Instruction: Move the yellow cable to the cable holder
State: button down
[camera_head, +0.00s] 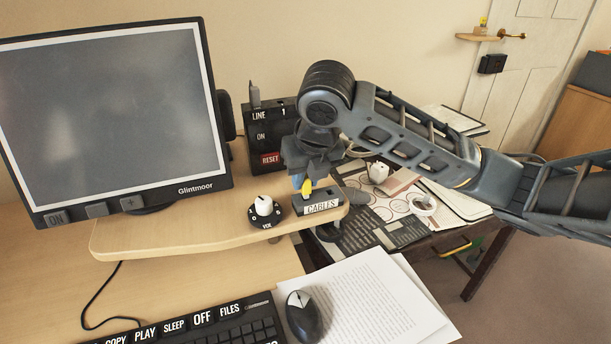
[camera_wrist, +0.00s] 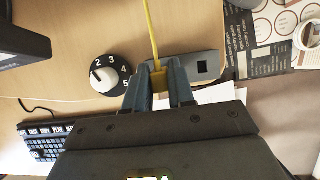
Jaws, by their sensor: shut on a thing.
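My gripper (camera_head: 303,180) is shut on the yellow cable's end (camera_head: 307,187), right at the cable holder. The cable holder (camera_head: 326,205) is a small dark block labelled CABLES at the right end of the raised wooden shelf. In the wrist view my gripper (camera_wrist: 160,84) holds the yellow plug (camera_wrist: 158,73) over the left part of the holder (camera_wrist: 187,66), and the yellow cable (camera_wrist: 151,28) runs up out of the picture. An empty square hole shows in the holder's right part. Whether the plug sits inside the holder or just above it, I cannot tell.
A round numbered dial (camera_head: 265,211) stands just left of the holder. The monitor (camera_head: 115,115) and the LINE box (camera_head: 274,135) stand behind. A keyboard (camera_head: 205,325), mouse (camera_head: 303,314) and papers (camera_head: 372,300) lie below on the desk. A cluttered side table (camera_head: 470,232) is at the right.

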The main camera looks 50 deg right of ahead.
aim_at(307, 178)
jog(key=shift+f+b, duration=0.75)
jog(key=shift+f, duration=0.05)
dwell(0.6)
jog(key=c, duration=0.9)
grip_release()
jog(key=shift+p+v, duration=0.4)
jog(key=shift+v, duration=3.55)
